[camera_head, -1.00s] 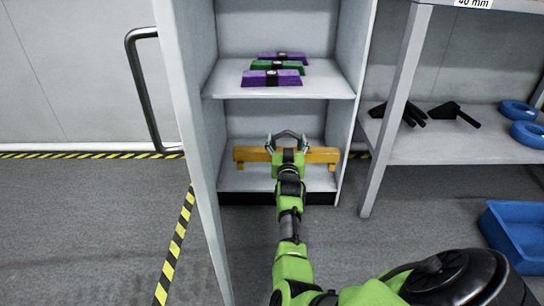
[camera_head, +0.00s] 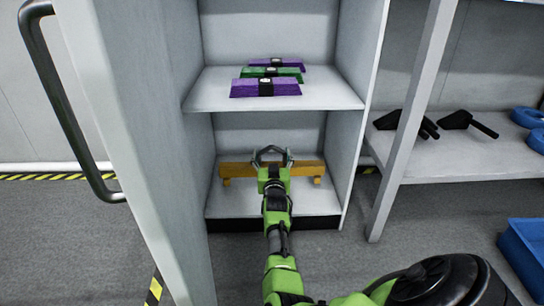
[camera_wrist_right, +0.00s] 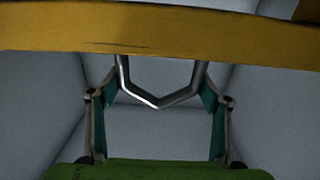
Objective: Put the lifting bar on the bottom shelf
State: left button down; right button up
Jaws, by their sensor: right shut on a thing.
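The lifting bar is an orange-yellow beam (camera_head: 239,170) with short feet and a grey metal loop handle. It is level inside the cabinet's lower compartment, over the bottom shelf (camera_head: 232,205); I cannot tell whether its feet touch. My right gripper (camera_head: 272,158) is shut on the bar at its handle. In the right wrist view the bar (camera_wrist_right: 160,35) crosses the top, and the bent handle (camera_wrist_right: 158,104) lies between the fingers (camera_wrist_right: 158,110). My left gripper is not in view.
The cabinet's upper shelf (camera_head: 215,97) holds purple and green bundles (camera_head: 265,88). An open cabinet door (camera_head: 140,130) with a bar handle stands at left. At right are a rack post (camera_head: 405,130), a shelf with black tools (camera_head: 455,120) and blue rings, and a blue bin (camera_head: 525,250).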

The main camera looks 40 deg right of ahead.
jog(key=shift+d+f+b, duration=0.1)
jog(key=shift+f+b, duration=1.2)
jog(key=shift+f, duration=0.05)
jog(key=shift+r, duration=0.1)
jog(key=o, duration=1.7)
jog(key=shift+f, duration=0.5)
jog(key=o, duration=0.4)
jog(key=shift+r, duration=0.15)
jog(key=shift+c, duration=0.2)
jog(key=shift+s+a, duration=0.1)
jog(key=shift+a, duration=0.1)
